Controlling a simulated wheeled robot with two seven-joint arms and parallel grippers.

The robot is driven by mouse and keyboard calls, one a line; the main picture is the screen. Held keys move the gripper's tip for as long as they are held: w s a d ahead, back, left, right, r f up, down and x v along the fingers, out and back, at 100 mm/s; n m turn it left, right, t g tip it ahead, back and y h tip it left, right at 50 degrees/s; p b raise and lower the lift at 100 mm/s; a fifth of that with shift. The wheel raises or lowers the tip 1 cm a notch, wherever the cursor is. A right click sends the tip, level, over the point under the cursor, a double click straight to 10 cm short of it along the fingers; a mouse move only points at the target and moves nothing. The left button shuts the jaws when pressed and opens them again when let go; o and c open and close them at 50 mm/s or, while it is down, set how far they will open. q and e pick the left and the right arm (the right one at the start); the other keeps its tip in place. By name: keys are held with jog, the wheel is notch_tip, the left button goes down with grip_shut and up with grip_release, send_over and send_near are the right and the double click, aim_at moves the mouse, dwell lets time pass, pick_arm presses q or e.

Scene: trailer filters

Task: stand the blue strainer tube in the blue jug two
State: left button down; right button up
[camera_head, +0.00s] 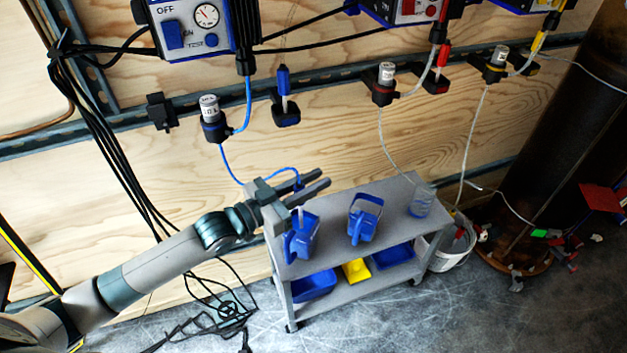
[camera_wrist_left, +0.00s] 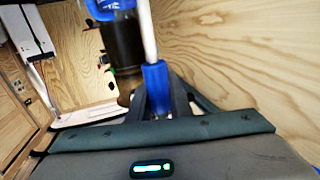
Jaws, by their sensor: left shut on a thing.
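My left gripper (camera_head: 308,186) is above the left end of the grey cart, shut on the blue strainer tube (camera_head: 300,213). In the left wrist view the tube's blue grip (camera_wrist_left: 156,86) sits between the fingers, with its pale rod running away from it. In the head view the pale rod points down at the left blue jug (camera_head: 300,245); I cannot tell whether its tip is inside. A second blue jug (camera_head: 364,222) stands to the right. No numbers are legible on the jugs. My right gripper is not in view.
A blue hose (camera_head: 228,165) runs from a wall filter (camera_head: 210,115) to my gripper. Another blue tube (camera_head: 284,82) is in a wall holder.

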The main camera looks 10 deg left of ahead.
pick_arm(q)
jog(key=shift+f, duration=0.5)
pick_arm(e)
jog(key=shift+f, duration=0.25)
pick_arm(q)
jog(key=c, duration=1.5)
grip_release()
jog(key=shift+c, duration=0.2)
jog(key=v, duration=1.7)
jog(key=shift+s+p, duration=0.2)
jog(key=shift+p, duration=0.1)
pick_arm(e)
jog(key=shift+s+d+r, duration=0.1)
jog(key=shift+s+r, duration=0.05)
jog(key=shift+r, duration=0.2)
pick_arm(q)
jog(key=shift+a, duration=0.15)
jog(key=shift+f, duration=0.1)
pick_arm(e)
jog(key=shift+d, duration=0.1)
